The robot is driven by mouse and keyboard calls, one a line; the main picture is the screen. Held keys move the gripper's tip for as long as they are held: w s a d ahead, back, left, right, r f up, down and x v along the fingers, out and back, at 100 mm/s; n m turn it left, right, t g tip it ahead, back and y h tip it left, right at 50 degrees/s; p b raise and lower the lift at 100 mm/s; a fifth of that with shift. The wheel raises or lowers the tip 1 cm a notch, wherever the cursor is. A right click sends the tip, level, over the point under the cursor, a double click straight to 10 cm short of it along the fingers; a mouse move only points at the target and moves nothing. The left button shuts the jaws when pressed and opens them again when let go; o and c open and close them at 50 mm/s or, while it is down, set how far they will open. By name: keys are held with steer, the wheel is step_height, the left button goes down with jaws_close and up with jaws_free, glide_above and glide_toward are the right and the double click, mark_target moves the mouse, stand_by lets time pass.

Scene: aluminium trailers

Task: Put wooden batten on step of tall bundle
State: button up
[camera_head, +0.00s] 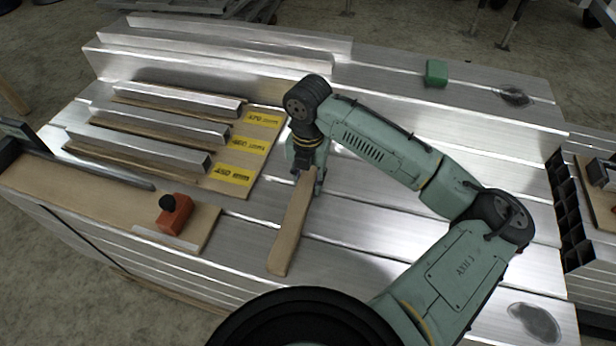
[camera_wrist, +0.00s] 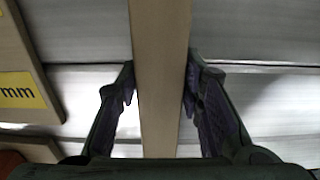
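The wooden batten (camera_head: 291,232) is a long, pale brown bar over the middle of the aluminium stack, its near end toward me. My gripper (camera_head: 306,176) is at its far end, pointing down. In the wrist view the batten (camera_wrist: 160,60) runs between the two fingers of my gripper (camera_wrist: 160,92), which are against its two sides. I cannot tell whether the batten touches the metal below. The tall bundle appears to be this aluminium stack (camera_head: 385,105), with raised profiles at its back left (camera_head: 200,62) forming a step.
A board with yellow labels (camera_head: 241,142) and several short metal bars lies left of my gripper. An orange-red block with a black knob (camera_head: 174,213) sits at the front left. A green block (camera_head: 436,73) sits at the back. Dark open tubes (camera_head: 569,205) are at right.

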mark_target(308, 178)
steer(key=o, duration=0.4)
step_height(308, 178, up, 12)
steer(key=shift+r+b, duration=0.25)
steer(key=shift+b, duration=0.25)
